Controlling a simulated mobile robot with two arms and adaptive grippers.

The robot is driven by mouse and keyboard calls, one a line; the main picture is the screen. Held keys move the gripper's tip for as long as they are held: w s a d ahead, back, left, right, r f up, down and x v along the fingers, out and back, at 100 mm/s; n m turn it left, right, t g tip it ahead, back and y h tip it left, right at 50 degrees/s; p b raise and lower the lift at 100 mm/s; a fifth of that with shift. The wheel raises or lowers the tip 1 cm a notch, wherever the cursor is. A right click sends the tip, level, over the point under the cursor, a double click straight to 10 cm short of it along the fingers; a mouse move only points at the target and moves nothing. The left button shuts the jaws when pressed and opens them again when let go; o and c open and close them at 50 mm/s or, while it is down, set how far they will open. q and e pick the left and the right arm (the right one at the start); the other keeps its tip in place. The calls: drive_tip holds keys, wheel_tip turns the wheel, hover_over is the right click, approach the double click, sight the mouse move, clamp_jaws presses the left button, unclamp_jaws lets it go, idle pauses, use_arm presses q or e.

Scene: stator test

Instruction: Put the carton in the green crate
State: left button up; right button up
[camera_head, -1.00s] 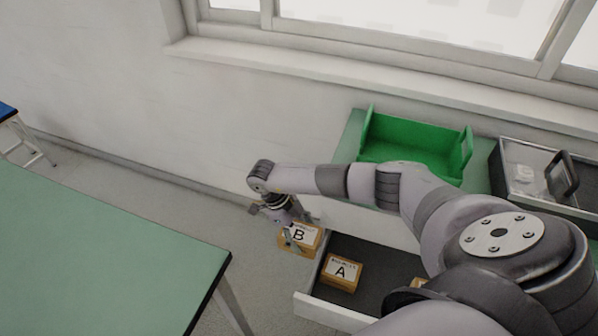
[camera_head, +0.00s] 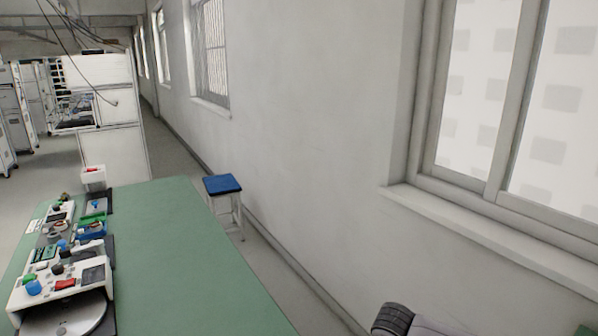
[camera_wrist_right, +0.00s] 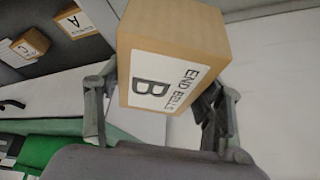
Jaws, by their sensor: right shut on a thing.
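The carton (camera_wrist_right: 175,60) is a brown box with a white label reading "END BELLS" and "B". In the right wrist view it sits between the two fingers of my right gripper (camera_wrist_right: 160,100), which is shut on it. In that view a bright green part, seemingly of the green crate (camera_wrist_right: 60,152), shows at the lower left, apart from the carton and partly hidden by the gripper body. The head view shows neither carton nor crate, only a piece of my right arm at the bottom edge. My left gripper is in neither view.
In the right wrist view, cartons A (camera_wrist_right: 78,22) and C (camera_wrist_right: 30,46) lie in an open drawer (camera_wrist_right: 100,50). The head view shows a green-topped table (camera_head: 190,265) with devices along its left side, a blue stool (camera_head: 222,184), and a wall with windows.

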drive_tip(key=a+r+n+t, duration=0.1)
drive_tip(key=r+n, duration=0.1)
drive_tip(key=n, duration=0.1)
drive_tip(key=a+r+n+t, duration=0.1)
drive_tip(key=r+n, duration=0.2)
drive_tip(key=a+r+n+t+y, duration=0.1)
drive_tip(key=r+n, duration=0.1)
drive_tip(key=r, duration=0.1)
drive_tip(key=shift+s+a+r+n, duration=0.25)
drive_tip(key=shift+s+n, duration=0.05)
drive_tip(key=shift+n, duration=0.1)
drive_tip(key=s+a+r+n+t+y, duration=0.1)
drive_tip(key=s+a+r+n+y, duration=0.2)
drive_tip(key=r+n, duration=0.4)
drive_tip(key=shift+s+a+r+n+t+y, duration=0.3)
drive_tip(key=shift+s+n+t+y, duration=0.1)
drive_tip(key=shift+n, duration=0.8)
